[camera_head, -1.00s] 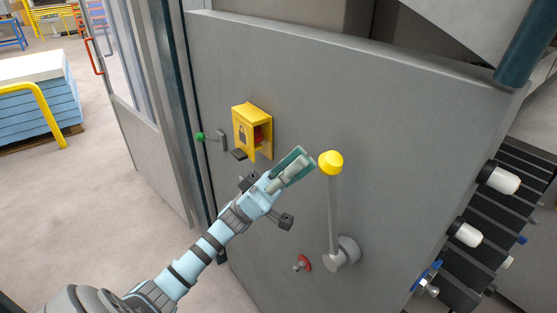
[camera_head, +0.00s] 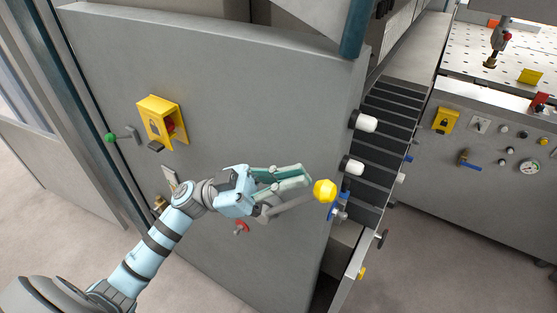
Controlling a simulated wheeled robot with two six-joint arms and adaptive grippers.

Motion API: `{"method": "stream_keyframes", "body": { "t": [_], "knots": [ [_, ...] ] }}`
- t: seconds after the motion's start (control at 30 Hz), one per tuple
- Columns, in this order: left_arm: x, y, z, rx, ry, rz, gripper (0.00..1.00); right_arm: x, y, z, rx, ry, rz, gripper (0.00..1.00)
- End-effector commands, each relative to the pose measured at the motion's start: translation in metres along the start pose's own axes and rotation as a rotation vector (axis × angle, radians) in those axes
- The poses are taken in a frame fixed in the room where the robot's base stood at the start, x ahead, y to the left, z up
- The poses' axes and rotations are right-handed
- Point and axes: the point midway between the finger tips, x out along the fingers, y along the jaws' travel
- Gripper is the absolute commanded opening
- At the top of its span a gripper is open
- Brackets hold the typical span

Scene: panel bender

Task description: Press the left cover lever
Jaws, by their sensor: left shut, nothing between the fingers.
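A grey lever with a yellow knob (camera_head: 325,191) sits on the grey machine panel (camera_head: 250,105). Its rod (camera_head: 292,206) now lies tilted to the right, knob at the right end, and its pivot is partly hidden behind my gripper. My left gripper (camera_head: 305,177) is shut and empty. Its fingers lie just above the rod, with the tips close to the knob; I cannot tell whether they touch. A smaller lever with a green knob (camera_head: 110,138) is further left on the panel. My right gripper is not in view.
A yellow lockout box (camera_head: 162,122) and a small red handle (camera_head: 241,227) are on the panel. White-tipped cylinders (camera_head: 365,121) stick out at its right edge. A control front with a gauge (camera_head: 529,167) stands further right.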

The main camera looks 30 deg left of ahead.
Motion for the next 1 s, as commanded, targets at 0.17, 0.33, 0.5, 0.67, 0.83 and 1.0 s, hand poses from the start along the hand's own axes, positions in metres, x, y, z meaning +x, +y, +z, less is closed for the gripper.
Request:
{"method": "stream_keyframes", "body": {
  "t": [0.17, 0.33, 0.5, 0.67, 0.83, 1.0],
  "knots": [
    [0.006, 0.006, 0.007, -0.001, 0.002, 0.001, 0.0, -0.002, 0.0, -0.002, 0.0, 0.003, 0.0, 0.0],
    [0.009, 0.007, 0.011, -0.002, 0.002, 0.002, 0.0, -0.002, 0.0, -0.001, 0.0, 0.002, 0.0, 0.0],
    [0.01, 0.008, 0.012, -0.002, 0.001, 0.003, 0.0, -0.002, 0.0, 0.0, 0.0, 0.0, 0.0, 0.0],
    [0.009, 0.007, 0.013, -0.003, 0.0, 0.003, 0.0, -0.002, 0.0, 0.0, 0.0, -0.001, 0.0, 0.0],
    [0.009, 0.007, 0.013, -0.003, -0.001, 0.003, 0.0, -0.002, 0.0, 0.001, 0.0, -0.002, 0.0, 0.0],
    [0.008, 0.006, 0.006, -0.005, -0.002, 0.006, 0.0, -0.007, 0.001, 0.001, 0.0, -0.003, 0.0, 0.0]
  ]
}}
